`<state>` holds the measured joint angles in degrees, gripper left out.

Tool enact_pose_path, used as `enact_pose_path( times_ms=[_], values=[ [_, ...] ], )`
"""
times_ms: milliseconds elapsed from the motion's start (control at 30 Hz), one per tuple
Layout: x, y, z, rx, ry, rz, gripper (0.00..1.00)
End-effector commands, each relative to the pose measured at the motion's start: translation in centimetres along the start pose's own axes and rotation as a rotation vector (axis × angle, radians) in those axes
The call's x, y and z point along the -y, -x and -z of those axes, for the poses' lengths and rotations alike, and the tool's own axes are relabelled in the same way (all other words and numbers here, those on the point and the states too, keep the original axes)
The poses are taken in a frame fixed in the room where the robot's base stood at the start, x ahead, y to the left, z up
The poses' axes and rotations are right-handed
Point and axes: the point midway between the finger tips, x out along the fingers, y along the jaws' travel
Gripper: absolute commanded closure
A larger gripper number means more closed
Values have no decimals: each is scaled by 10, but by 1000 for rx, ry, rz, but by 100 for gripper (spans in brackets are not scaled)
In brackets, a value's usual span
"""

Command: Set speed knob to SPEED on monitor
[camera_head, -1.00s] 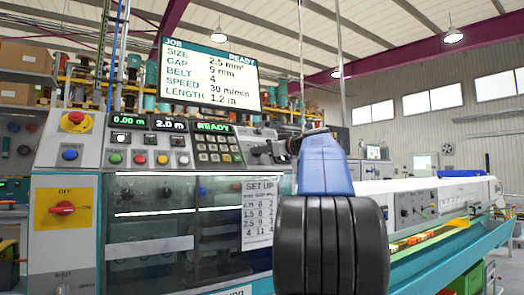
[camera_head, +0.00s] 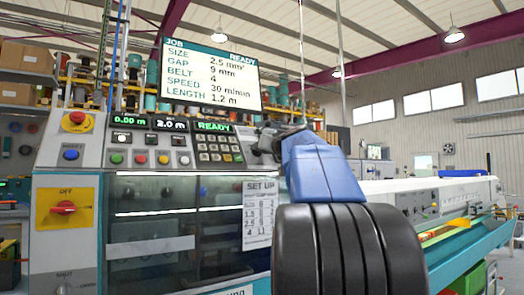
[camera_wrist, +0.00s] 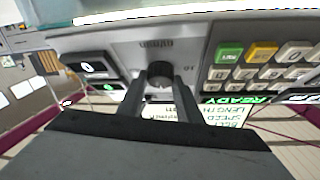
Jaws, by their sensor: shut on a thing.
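The monitor (camera_head: 210,73) at the upper centre of the head view shows JOB, READY, and a SPEED line of 30 m/min. The black round speed knob (camera_wrist: 160,73) sits on the grey panel in the wrist view, with an upside-down label that seems to read m/min. My gripper (camera_wrist: 160,88) is shut on the knob, one finger on each side. The knob's pointer and most of its scale cannot be read. In the head view my gripper (camera_head: 268,137) is at the right end of the control panel, and my arm hides the knob.
A keypad (camera_head: 217,148) is left of my gripper in the head view, under a green READY display (camera_head: 213,127). A SET UP sheet (camera_head: 259,215) hangs below.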

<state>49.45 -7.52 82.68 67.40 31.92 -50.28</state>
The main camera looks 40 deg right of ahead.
Motion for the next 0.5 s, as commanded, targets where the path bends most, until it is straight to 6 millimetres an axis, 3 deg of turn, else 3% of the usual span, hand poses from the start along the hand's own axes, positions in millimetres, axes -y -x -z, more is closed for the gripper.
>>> enact_pose_path(
  times_ms=[500],
  values=[
    [4,0,-1,-8,-189,-143,91]
  ],
)
